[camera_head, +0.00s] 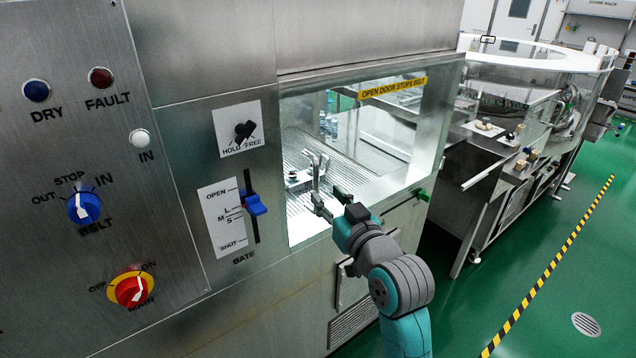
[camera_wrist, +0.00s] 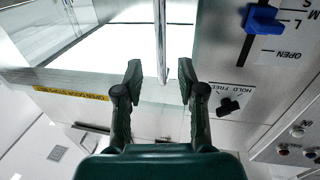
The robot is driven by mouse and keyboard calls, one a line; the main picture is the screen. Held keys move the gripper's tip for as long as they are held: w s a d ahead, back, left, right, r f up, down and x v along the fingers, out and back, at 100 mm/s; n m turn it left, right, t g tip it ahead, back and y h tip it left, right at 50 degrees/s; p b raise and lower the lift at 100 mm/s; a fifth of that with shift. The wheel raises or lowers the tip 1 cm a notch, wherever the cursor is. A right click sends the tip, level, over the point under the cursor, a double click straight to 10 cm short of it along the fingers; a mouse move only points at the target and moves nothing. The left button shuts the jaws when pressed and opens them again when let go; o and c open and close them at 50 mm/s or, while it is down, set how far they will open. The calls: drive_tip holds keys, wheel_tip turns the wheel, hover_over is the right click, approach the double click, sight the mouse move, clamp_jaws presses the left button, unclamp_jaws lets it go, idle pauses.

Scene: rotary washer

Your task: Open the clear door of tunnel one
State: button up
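The clear door (camera_head: 375,130) of the steel machine carries a yellow label reading OPEN DOOR STOPS BELT (camera_head: 394,88). The door appears closed, with a ribbed bed visible through it. An upright metal bar, apparently its handle (camera_head: 316,172), stands near the window's lower left. My gripper (camera_head: 328,199) is at the bar's lower part. In the wrist view my gripper (camera_wrist: 160,70) is open, and the bar (camera_wrist: 161,35) runs between its two fingertips with a gap visible on each side. The yellow label (camera_wrist: 72,93) also shows there, upside down. Contact with the bar cannot be seen.
Left of the door are a blue gate lever (camera_head: 256,205) and a HOLD/FREE knob (camera_head: 245,131). A panel with a belt knob (camera_head: 84,207) and a red main switch (camera_head: 131,288) stands farther left. A round glass-walled machine (camera_head: 530,90) stands right; green floor is clear.

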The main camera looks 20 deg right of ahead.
sight(317, 185)
drive_tip(key=shift+w+a, duration=0.25)
drive_tip(key=shift+w, duration=1.3)
drive_tip(key=shift+w+a, duration=0.2)
drive_tip(key=shift+w, duration=1.3)
clamp_jaws()
